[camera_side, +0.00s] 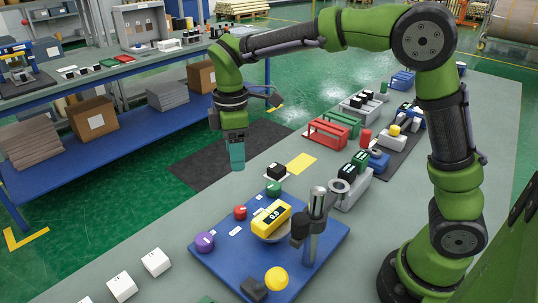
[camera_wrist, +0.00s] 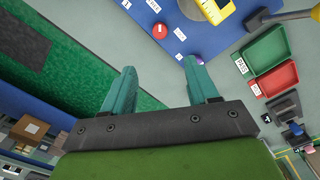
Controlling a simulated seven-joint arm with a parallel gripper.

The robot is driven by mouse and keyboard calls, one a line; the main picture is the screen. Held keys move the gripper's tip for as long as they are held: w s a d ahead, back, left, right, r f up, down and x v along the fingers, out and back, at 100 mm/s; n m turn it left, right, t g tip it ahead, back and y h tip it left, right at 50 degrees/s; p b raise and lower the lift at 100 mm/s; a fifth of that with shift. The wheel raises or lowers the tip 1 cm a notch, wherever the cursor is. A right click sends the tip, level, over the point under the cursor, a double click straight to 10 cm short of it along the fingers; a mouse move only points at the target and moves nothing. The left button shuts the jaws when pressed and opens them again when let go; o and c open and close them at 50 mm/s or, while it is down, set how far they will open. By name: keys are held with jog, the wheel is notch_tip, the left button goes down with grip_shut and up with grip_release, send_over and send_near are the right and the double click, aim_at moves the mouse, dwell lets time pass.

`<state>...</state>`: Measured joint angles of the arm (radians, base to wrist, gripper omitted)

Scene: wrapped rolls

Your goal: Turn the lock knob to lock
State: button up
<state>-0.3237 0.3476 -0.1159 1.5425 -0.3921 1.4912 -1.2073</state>
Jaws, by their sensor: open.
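A blue board (camera_side: 215,262) on the grey bench carries several knobs and devices. A red knob (camera_side: 240,212) stands on its left part, and a purple round knob (camera_side: 204,241) sits at its left edge. In the wrist view a red knob (camera_wrist: 160,31) shows on the blue surface, ahead of my fingers. A yellow display unit (camera_side: 271,219) reads 0.0. I cannot tell which knob is the lock knob; its markings are too small to read. My gripper (camera_side: 238,168) hangs above and behind the board with teal fingers. In the wrist view my gripper (camera_wrist: 160,66) is open, empty and apart from every knob.
A metal post with a dark clamp (camera_side: 311,226) rises beside the display unit. Red and green racks (camera_side: 331,131) stand farther back. White cubes (camera_side: 156,262) lie left of the board.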

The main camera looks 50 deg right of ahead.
aim_at(240, 209)
notch_tip(240, 209, down, 17)
jog(key=shift+r, duration=0.1)
dwell(0.3)
jog(key=c, duration=1)
jog(key=shift+c, duration=0.2)
